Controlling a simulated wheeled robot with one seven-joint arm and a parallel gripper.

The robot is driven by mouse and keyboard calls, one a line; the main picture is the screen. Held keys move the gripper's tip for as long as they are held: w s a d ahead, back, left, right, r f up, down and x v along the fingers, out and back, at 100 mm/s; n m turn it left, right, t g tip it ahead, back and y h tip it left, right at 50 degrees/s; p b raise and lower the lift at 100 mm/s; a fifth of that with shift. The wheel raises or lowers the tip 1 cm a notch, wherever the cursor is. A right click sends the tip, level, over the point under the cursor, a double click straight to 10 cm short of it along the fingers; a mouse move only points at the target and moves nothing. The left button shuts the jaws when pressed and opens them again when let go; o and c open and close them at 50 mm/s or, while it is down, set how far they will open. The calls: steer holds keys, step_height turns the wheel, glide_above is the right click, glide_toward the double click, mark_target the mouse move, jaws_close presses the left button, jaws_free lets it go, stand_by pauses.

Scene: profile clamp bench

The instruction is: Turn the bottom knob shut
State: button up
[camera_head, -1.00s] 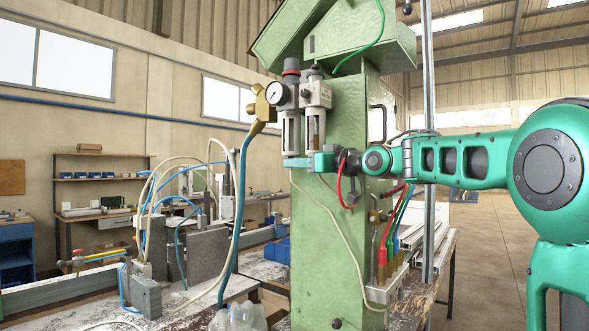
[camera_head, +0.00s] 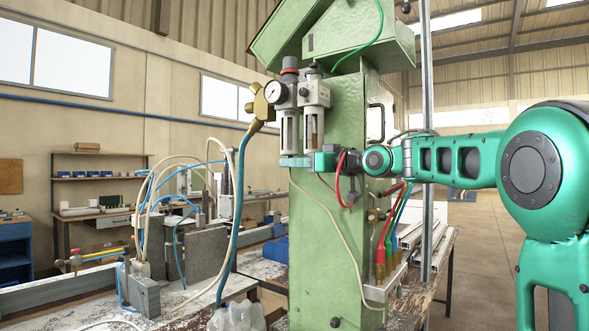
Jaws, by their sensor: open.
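An air filter and regulator unit with a round gauge (camera_head: 276,93) and two bowls (camera_head: 300,128) is fixed to the green column (camera_head: 330,240). A brass fitting (camera_head: 260,105) with knob-like ends sits at its left, with a blue hose below. My gripper (camera_head: 296,161) reaches in from the right, across the column's front, its fingers pointing left. The fingers are open, directly under the bowls. A knob at the bowls' underside is too small or hidden by the fingers to make out, so I cannot tell whether they touch it.
A red cable (camera_head: 340,178) and a cream hose (camera_head: 335,225) hang close to my gripper. A dark handle (camera_head: 377,122) sticks out of the column's right side. Red, blue and green hoses (camera_head: 388,235) stand below my arm. A cluttered bench (camera_head: 190,295) is at the left.

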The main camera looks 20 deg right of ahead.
steer(key=v, duration=1)
steer(key=shift+s+d, duration=0.25)
steer(key=shift+f, duration=0.15)
steer(key=s+d+f+m+g+h, duration=0.2)
steer(key=s+d+f, duration=0.1)
steer(key=f, duration=0.5)
steer(key=s+d+f+m+g+h, duration=0.2)
steer(key=s+f, duration=0.1)
steer(key=f, duration=0.6)
steer(key=s+d+f+m+g+h, duration=0.2)
steer(key=s+d+f, duration=0.15)
steer(key=f, duration=0.45)
steer(key=s+f+m+g, duration=0.2)
steer(key=s+f+g, duration=0.1)
steer(key=s+f, duration=0.4)
steer(key=s+f+m+g+h, duration=0.1)
steer(key=s+f, duration=0.5)
steer(key=s, duration=0.6)
steer(key=s+f+m+g+h, duration=0.1)
steer(key=s+f+m+g, duration=0.2)
steer(key=s+f+g, duration=0.3)
steer(key=s+f, duration=0.1)
steer(key=s, duration=0.3)
steer(key=shift+s+d+f, duration=0.2)
steer(key=shift+s+f, duration=0.1)
steer(key=shift+f, duration=0.05)
